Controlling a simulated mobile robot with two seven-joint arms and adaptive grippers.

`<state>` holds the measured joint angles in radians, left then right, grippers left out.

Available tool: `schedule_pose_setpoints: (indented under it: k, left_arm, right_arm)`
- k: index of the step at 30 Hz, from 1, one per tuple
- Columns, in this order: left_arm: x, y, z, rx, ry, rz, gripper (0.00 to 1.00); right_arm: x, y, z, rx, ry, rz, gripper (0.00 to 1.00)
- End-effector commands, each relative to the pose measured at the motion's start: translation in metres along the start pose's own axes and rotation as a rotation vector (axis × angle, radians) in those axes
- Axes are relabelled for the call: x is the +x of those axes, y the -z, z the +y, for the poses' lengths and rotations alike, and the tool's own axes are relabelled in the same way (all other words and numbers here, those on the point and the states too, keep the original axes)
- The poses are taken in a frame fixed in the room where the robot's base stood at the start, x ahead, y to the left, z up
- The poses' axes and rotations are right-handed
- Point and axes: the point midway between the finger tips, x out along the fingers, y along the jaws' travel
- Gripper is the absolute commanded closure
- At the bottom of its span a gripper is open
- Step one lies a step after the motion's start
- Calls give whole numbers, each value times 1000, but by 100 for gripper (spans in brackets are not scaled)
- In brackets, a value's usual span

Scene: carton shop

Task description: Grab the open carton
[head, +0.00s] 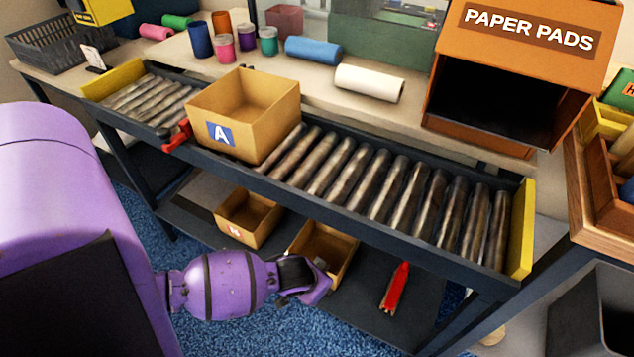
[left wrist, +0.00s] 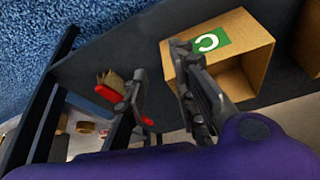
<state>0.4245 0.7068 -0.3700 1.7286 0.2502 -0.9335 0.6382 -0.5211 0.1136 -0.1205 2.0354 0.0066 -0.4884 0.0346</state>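An open-topped tan carton with a blue "A" label (head: 262,115) sits on the roller conveyor. On the lower shelf are two smaller open cartons: one with a red-marked label (head: 249,215) and one further right (head: 335,245), partly hidden by my left gripper (head: 312,285). In the left wrist view, an open carton with a green "C" label (left wrist: 250,45) is close to the gripper (left wrist: 160,75). The gripper's fingers are spread apart with nothing seen between them. One finger overlaps the carton's near side; contact cannot be told. My right gripper is not in view.
The conveyor's side rail (head: 400,230) runs above the lower shelf (head: 360,310). A red-handled tool (head: 395,288) lies on that shelf, right of the cartons. An orange "PAPER PADS" box (head: 520,75), paper rolls and jars stand on the bench behind. A red stop (head: 177,137) is on the rail.

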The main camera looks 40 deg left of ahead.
Motion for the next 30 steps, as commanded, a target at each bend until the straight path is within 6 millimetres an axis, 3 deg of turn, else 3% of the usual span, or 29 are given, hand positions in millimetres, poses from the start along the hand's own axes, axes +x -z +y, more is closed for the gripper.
schedule_pose_setpoints:
  k: [1,3,6,9,16,30]
  left_arm:
    - [30,18,-12,-5,32,4,75]
    - [49,45,-24,-30,65,10,75]
    - [68,75,-33,-76,92,16,75]
    - [81,92,-32,-139,95,6,75]
    - [95,106,-25,-235,85,-23,75]
    - [143,112,-33,-236,84,-23,75]
  right_arm:
    - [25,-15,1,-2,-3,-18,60]
    - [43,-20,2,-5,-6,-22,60]
    - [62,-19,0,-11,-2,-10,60]
    - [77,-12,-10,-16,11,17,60]
    - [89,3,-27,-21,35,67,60]
    - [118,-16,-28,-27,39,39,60]
